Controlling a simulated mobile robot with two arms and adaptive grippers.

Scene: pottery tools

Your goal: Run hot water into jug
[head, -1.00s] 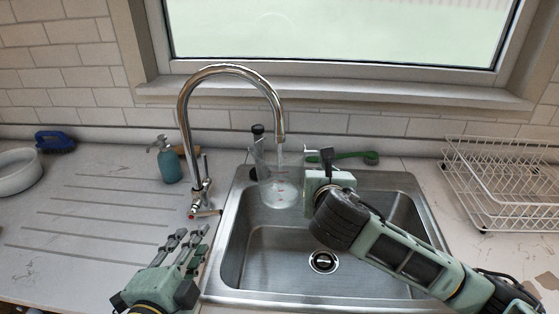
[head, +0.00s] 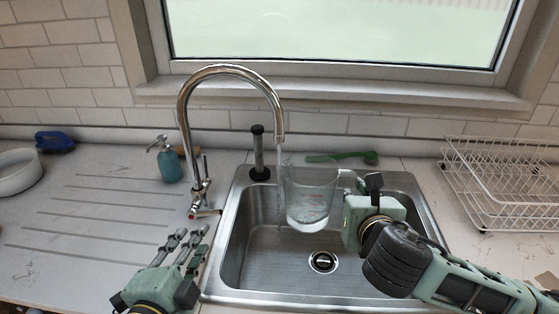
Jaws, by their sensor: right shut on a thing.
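A clear glass jug (head: 309,205) is held over the sink by my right gripper (head: 352,192), which is shut on its handle at the jug's right side. The jug holds some clear water. The chrome tap (head: 187,110) arches over the sink, and a thin stream falls from its spout along the jug's left side. I cannot tell whether the stream falls inside or just outside the jug's rim. The tap's lever with a red mark (head: 206,212) is at its base. My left gripper (head: 190,238) is open and empty, over the counter in front of the tap base.
The steel sink (head: 240,262) has a drain (head: 322,262) in front of the jug. A blue-green soap bottle (head: 169,163) stands left of the tap. A dark cylinder (head: 258,150) and a green brush (head: 345,156) are behind the sink. A white wire rack (head: 500,190) is at right.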

